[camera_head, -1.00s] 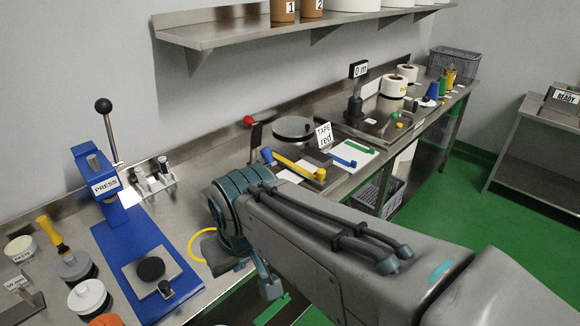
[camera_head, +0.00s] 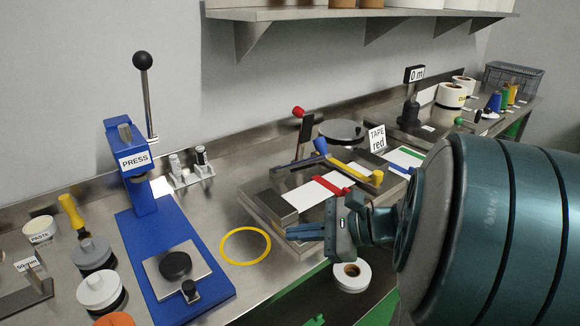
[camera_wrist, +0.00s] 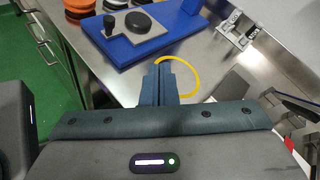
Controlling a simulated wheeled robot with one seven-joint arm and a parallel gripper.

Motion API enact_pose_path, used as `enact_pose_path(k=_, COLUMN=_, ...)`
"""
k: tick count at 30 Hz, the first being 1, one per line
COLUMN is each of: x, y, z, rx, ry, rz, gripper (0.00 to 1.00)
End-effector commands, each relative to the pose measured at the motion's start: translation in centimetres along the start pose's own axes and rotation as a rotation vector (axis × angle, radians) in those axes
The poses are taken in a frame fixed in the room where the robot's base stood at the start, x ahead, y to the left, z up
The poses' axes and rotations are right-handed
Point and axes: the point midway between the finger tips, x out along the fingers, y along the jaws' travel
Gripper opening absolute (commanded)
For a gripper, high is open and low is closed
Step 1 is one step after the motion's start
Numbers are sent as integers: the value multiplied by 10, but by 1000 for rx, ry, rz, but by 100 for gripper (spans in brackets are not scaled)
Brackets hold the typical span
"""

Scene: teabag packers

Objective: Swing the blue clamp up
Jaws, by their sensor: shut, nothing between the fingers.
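My gripper (camera_head: 303,232) is shut and empty, pointing left in front of the near edge of a grey fixture (camera_head: 262,207). In the wrist view its fingers (camera_wrist: 160,68) are together, with bare bench ahead. On the fixture, a blue-ended handle (camera_head: 321,146) tilts up beside a yellow bar (camera_head: 350,168) and a red bar (camera_head: 330,187) crosses a white strip (camera_head: 314,192). A blue bar (camera_head: 398,168) lies farther right, partly behind my arm. I cannot tell which blue part is the clamp. My gripper is apart from both.
A blue press (camera_head: 137,175) and a yellow ring (camera_head: 245,246) are left of my gripper. A black lever with a red knob (camera_head: 298,110) stands behind the fixture. A "TAPE red" sign (camera_head: 377,138) stands behind.

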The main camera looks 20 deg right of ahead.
Motion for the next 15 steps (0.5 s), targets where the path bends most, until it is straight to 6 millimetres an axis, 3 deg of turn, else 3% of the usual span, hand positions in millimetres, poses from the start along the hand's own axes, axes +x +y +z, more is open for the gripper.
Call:
enact_pose_path(k=1, x=-7, y=-14, z=-28, rx=101, ry=-51, rz=-116, gripper=0)
enact_pose_path(k=6, x=-56, y=-62, z=-78, rx=328, ry=-221, rz=-460, gripper=0)
enact_pose_path(k=12, x=-106, y=-86, z=-115, rx=436, ry=-338, rz=-705, gripper=0)
enact_pose_path(k=15, x=-116, y=-91, z=-120, rx=449, ry=-361, rz=-752, gripper=0)
